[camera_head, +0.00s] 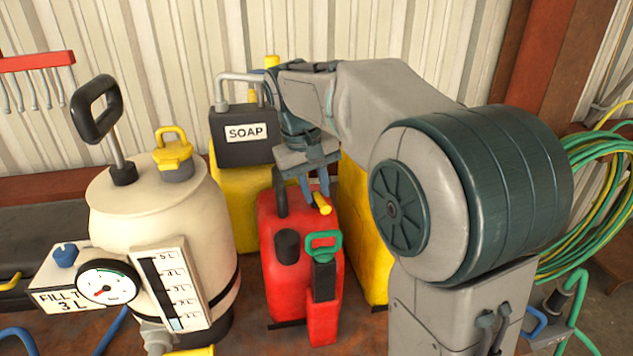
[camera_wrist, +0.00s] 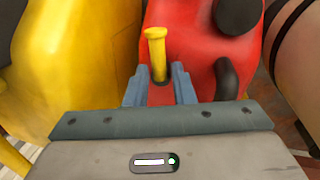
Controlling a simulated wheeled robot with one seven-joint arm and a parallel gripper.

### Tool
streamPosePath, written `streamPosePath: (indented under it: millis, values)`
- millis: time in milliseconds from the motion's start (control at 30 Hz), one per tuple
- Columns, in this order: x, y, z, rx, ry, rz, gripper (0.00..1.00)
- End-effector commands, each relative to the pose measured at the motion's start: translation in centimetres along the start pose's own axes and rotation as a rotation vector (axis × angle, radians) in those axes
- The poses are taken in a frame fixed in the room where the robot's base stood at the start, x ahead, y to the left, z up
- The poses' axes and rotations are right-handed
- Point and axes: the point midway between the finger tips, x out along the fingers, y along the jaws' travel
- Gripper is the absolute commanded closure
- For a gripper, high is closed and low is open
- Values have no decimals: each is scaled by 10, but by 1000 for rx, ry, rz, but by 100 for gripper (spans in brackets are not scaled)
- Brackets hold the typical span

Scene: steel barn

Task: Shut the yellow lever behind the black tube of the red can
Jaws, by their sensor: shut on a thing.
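The short yellow lever (camera_head: 322,204) sticks out at the top of the can, and in the wrist view the lever (camera_wrist: 156,48) stands between the blue fingers. My gripper (camera_wrist: 159,75) is shut on the lever. The lever's base is partly hidden by the fingers.
A yellow container with a black SOAP box (camera_head: 247,136) stands behind the can. A cream tank (camera_head: 160,215) with a gauge (camera_head: 107,282) stands close at the left. Another yellow container (camera_head: 360,215) is just right.

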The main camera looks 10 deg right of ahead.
Motion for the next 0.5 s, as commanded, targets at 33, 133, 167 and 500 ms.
streamPosePath:
  millis: [33, 133, 167, 500]
  values:
    - [-3, 1, -1, 29, -1, 1, 100]
    - [-3, 0, -1, 80, -11, 1, 100]
    - [-3, 0, -1, 93, -14, 1, 100]
    - [-2, 0, -2, 172, -28, 1, 100]
